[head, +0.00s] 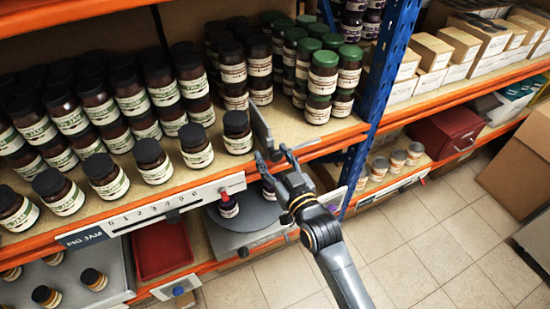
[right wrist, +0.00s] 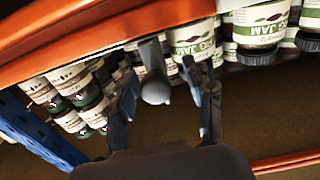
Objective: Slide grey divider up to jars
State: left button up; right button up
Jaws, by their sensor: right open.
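The grey divider (head: 261,128) stands upright at the shelf's front, just right of the front row of dark-lidded jam jars (head: 196,147). A gap separates it from the nearest front jar (head: 237,132). My right gripper (head: 274,156) is open at the divider's near end, below and in front of it. In the right wrist view the divider's rounded grey end (right wrist: 155,90) shows between the two spread fingers (right wrist: 159,74); I cannot tell whether either finger touches it. My left gripper is not in view.
Green-lidded jars (head: 321,86) stand right of the divider, before a blue post (head: 386,65). A round grey plate (head: 245,214) lies below.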

jog(key=v, duration=1.2)
jog(key=s+d+f+g+h+b, duration=0.1)
jog(key=s+d+f+g, duration=0.15)
jog(key=f, duration=1.05)
jog(key=s+d+f+g+h, duration=0.2)
jog(key=s+f+g, duration=0.15)
jog(key=f, duration=0.95)
jog(key=s+d+f+g+h+b, duration=0.1)
jog(key=s+d+f+g, duration=0.15)
jog(key=f, duration=1.15)
jog(key=s+d+f+g+h, duration=0.1)
jog(key=s+d+f+g, duration=0.2)
jog(key=s+f, duration=0.6)
jog(key=s+d+f+m+g+h+b, duration=0.1)
jog(key=s+d+f+g, duration=0.3)
jog(key=s+f, duration=0.6)
jog(key=s+d, duration=0.1)
jog(key=s, duration=0.7)
jog(key=shift+s+m, duration=0.15)
jog(key=shift+m, duration=0.15)
jog(key=shift+d+g, duration=0.1)
jog(key=shift+g, duration=0.15)
